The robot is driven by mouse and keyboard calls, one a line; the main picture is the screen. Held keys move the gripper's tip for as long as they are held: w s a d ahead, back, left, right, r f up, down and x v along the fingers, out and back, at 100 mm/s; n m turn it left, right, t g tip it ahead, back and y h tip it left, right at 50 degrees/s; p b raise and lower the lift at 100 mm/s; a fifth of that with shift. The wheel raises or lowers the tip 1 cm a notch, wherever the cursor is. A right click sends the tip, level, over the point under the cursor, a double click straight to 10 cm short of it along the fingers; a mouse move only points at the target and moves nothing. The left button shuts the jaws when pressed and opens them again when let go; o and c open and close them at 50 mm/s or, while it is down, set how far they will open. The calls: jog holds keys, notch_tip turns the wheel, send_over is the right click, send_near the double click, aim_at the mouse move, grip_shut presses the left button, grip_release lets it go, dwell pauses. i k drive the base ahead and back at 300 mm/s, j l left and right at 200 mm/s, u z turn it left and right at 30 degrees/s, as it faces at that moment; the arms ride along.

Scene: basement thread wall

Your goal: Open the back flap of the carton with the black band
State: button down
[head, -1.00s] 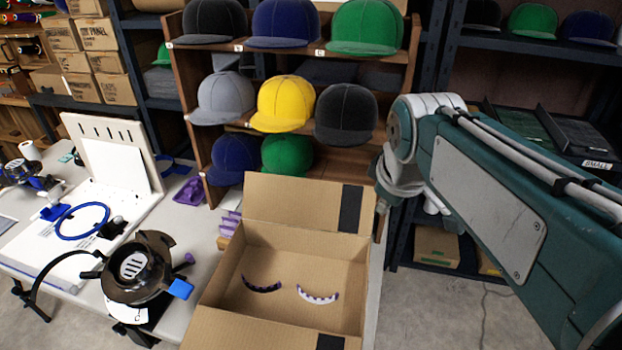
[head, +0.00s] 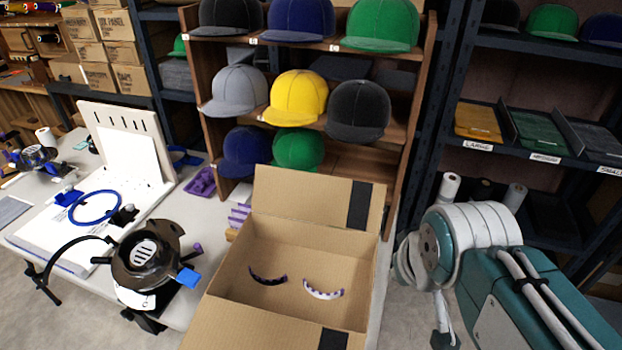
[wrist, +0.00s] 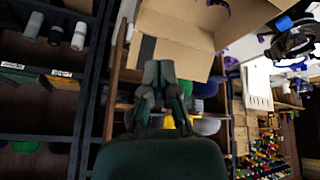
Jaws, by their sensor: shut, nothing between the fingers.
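The open carton (head: 240,262) stands on the near right of the table. Its back flap (head: 305,200) is folded up and leans back from the opening, with a black band (head: 361,205) near its right end. The front flap (head: 255,335) lies folded out toward me and carries a black band too. In the wrist view the carton (wrist: 192,22) is upside down at the top, with the flap (wrist: 185,58) and its band (wrist: 147,48). My gripper (wrist: 158,68) is shut and empty, its fingertips overlapping the flap in that view; I cannot tell if they touch. The head view does not clearly show my gripper.
Two curved strips lie inside the carton. A cap rack (head: 300,140) stands close behind it. A cap press (head: 145,260) and a blue hoop (head: 95,207) are to its left. Dark shelves (head: 545,150) stand at the right, with floor between.

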aim_at(356, 205)
jog(key=l+u, duration=0.4)
jog(key=i+l+u, duration=0.1)
jog(key=l+u, duration=0.25)
jog(key=l, duration=0.25)
jog(key=i+l, duration=0.15)
jog(key=l+z, duration=0.15)
jog(key=z, duration=0.2)
jog(key=i+l+z, duration=0.1)
jog(key=z, duration=0.3)
